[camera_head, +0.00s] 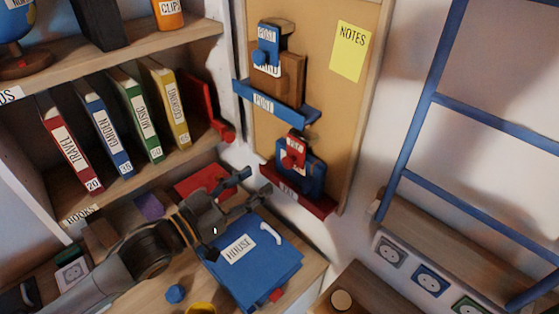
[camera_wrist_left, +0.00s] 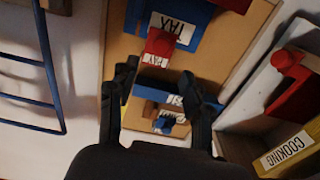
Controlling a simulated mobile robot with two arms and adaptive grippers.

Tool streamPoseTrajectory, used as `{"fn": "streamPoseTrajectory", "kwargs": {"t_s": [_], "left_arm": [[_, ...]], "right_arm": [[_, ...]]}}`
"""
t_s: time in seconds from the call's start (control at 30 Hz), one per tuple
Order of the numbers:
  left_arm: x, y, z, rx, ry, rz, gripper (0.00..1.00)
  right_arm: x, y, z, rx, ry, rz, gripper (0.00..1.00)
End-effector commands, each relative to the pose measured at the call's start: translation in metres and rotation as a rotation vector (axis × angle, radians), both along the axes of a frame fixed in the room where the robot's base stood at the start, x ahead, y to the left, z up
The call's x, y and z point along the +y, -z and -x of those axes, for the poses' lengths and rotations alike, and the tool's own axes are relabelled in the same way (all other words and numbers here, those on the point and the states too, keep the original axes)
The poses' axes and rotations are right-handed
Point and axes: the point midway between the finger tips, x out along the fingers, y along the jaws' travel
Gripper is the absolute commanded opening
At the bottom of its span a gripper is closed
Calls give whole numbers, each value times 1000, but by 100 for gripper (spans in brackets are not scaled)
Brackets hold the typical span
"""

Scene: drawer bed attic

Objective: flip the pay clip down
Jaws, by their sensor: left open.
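A small red clip (camera_head: 293,151) with a white label sits over a blue TAX folder (camera_head: 313,174) in the lower rack on the cork board. The red clip (camera_wrist_left: 160,44) and TAX folder (camera_wrist_left: 190,22) also show in the left wrist view. A blue clip (camera_head: 267,47) sits over a brown folder (camera_head: 290,80) in the upper rack. My right gripper is out of view.
The blue HOUSE folder (camera_head: 262,262) lies on the desk below my left gripper. The red lower rack (camera_head: 312,203) and blue upper rack (camera_head: 280,101) jut from the board. Bookshelves stand at left. A blue ladder (camera_head: 415,135) stands at right.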

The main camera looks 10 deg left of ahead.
Motion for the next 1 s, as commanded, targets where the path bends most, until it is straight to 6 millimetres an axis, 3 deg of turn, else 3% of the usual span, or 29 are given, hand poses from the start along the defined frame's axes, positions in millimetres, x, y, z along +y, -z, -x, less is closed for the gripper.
{"fn": "streamPoseTrajectory", "kwargs": {"t_s": [0.23,0.4,0.83,0.87,1.0], "left_arm": [[-25,-4,-40,-2,-2,2,49],[-38,-2,-58,1,-1,2,49],[-45,0,-67,1,0,-1,49],[-45,0,-67,1,0,-1,47],[-44,0,-67,1,0,-1,19]], "right_arm": [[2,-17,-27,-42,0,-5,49],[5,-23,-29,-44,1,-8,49],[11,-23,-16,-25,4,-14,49],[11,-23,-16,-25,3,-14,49],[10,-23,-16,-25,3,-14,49]]}}
